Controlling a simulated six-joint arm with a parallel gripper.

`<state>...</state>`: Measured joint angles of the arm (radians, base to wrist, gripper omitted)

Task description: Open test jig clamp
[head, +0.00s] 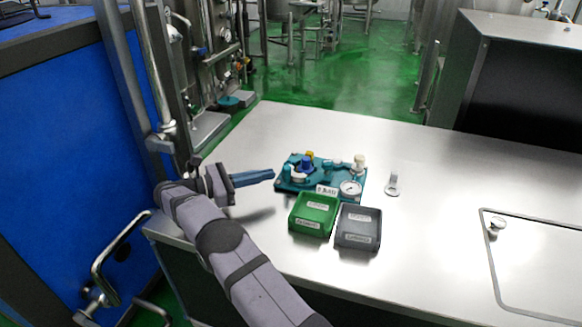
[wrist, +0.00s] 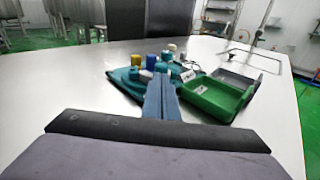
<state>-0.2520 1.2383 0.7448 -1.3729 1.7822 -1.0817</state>
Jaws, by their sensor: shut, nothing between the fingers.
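The test jig is a teal board (head: 292,187) on the steel table, with a blue knob (head: 306,164), a yellow cap (head: 310,154), a round gauge (head: 349,188) and pale fittings on it. I cannot make out which part is the clamp. My gripper (head: 272,174) is shut and empty, its blue fingers pointing right at the jig's left edge, and I cannot tell whether they touch it. In the wrist view the fingers (wrist: 160,90) hide part of the teal board (wrist: 122,76); the blue knob (wrist: 151,62) and yellow cap (wrist: 136,59) show behind them.
A green tray (head: 314,216) and a dark grey tray (head: 357,228) stand in front of the jig. A small metal fitting (head: 393,184) stands to its right. A panel with a knob (head: 495,227) lies at the right. The table behind the jig is clear.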

